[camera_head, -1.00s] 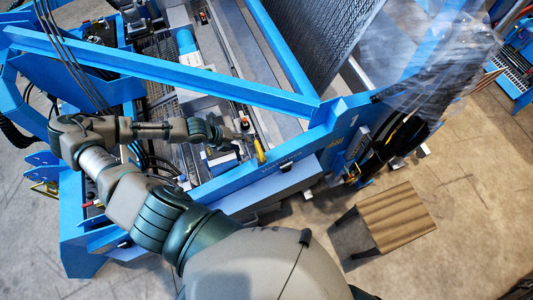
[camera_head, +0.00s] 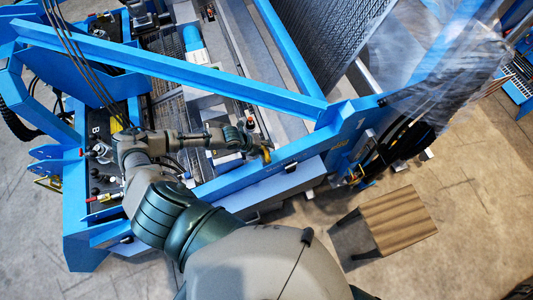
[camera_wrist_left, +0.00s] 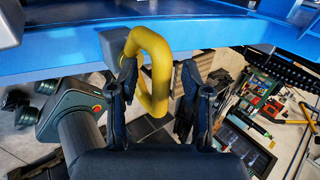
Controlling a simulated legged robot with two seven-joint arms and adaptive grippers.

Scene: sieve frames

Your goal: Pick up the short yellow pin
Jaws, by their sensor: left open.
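The short yellow pin (camera_head: 266,155) sticks out at the blue frame's edge near the centre of the head view. In the left wrist view it is a bent yellow loop (camera_wrist_left: 155,65) in front of a blue beam and a grey block. My left gripper (camera_head: 258,146) is close beside the pin in the head view, partly hiding it. In the left wrist view the left gripper (camera_wrist_left: 159,74) is open, its two dark fingers apart, with the loop between them, nearer the left finger. I cannot tell whether a finger touches it. My right gripper is not seen.
A blue diagonal beam (camera_head: 190,70) crosses behind my left arm. The blue lower rail (camera_head: 235,180) runs just under the gripper. A wooden-topped stool (camera_head: 396,218) stands on the floor at right. The floor around the stool is mostly clear.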

